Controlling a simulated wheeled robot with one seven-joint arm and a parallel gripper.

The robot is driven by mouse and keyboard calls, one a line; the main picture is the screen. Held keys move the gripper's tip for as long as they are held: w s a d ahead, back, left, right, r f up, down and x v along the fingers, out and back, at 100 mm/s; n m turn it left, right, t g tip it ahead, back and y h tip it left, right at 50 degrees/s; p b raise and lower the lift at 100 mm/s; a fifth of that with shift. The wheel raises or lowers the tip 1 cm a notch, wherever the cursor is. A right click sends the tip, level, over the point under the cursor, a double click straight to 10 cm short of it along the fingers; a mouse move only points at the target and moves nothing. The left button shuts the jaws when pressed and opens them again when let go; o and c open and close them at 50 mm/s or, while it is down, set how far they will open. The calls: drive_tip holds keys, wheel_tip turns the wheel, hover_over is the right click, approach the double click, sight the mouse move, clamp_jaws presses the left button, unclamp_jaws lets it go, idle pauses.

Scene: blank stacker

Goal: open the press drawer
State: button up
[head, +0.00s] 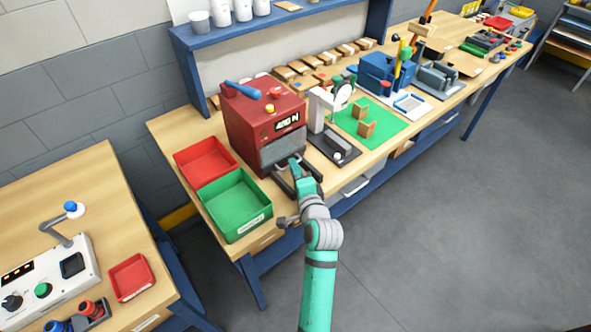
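The press is a red box (250,115) with a blue lever on top, a red button, a yellow knob and a small lit display. It stands on the wooden bench. Its grey drawer front (282,148) is low on the side facing the room and looks flush with the body. My gripper (287,172) is just in front of and below the drawer front, close to its lower edge. It partly hides that area, including any handle there. The fingers are small and dark, so I cannot tell whether they are apart or touching the drawer.
A red tray (204,160) and a green tray (235,205) stand left of the press. A white-armed magnifier stand (318,110) is close on its right, beside a green mat (385,131). The floor (440,240) in front is clear.

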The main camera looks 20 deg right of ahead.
clamp_jaws()
drive_tip(key=shift+a, duration=0.15)
drive_tip(key=shift+a+f, duration=0.1)
drive_tip(key=shift+a, duration=0.05)
idle(1.0)
